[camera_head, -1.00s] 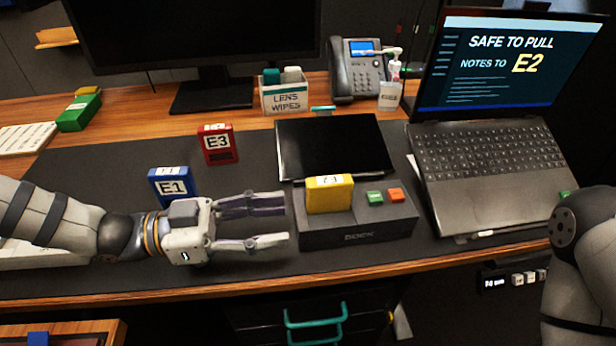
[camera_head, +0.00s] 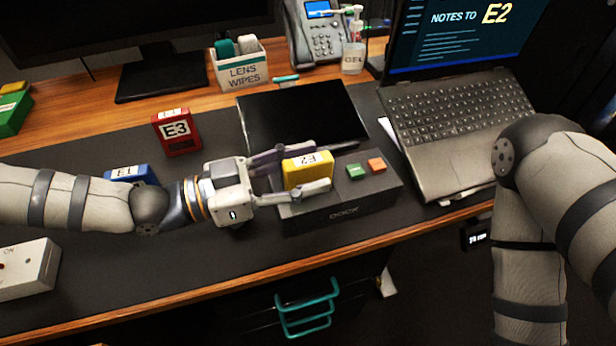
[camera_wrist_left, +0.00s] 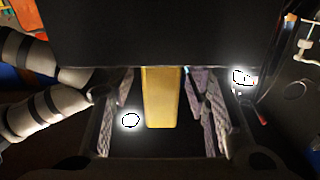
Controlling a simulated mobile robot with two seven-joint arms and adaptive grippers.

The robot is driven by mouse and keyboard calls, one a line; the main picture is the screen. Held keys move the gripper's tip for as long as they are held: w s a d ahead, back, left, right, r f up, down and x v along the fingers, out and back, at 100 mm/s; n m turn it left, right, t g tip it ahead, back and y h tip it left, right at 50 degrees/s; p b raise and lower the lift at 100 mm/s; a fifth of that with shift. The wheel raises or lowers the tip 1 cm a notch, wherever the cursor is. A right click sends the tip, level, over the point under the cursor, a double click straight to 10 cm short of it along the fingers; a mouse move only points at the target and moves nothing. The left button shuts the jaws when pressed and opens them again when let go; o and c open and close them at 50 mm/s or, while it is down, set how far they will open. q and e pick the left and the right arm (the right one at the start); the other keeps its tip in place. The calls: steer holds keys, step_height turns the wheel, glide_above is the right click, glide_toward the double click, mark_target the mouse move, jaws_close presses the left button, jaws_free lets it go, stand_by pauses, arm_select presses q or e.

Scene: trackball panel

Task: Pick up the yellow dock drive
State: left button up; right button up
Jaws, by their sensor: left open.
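The yellow dock drive (camera_head: 308,172), marked E2 on top, stands upright in the dark dock (camera_head: 345,207). My left gripper (camera_head: 306,168) is open, with one finger on the far side of the drive and the other on its near side. In the left wrist view, the yellow drive (camera_wrist_left: 160,97) sits between the two open fingers (camera_wrist_left: 165,110), with dark gaps on both sides. The near finger covers the drive's lower part in the head view. My right arm (camera_head: 545,210) shows at the right, but its gripper is out of view.
A blue E1 drive (camera_head: 128,174) stands partly behind my left arm, and a red E3 drive (camera_head: 177,133) behind it. Green (camera_head: 355,170) and orange (camera_head: 377,165) buttons sit on the dock. A dark screen (camera_head: 300,115) lies behind the dock; a laptop (camera_head: 450,150) stands at right.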

arm_select(q)
steer(key=shift+w+d, duration=0.15)
steer(key=shift+d, duration=0.2)
jaws_close()
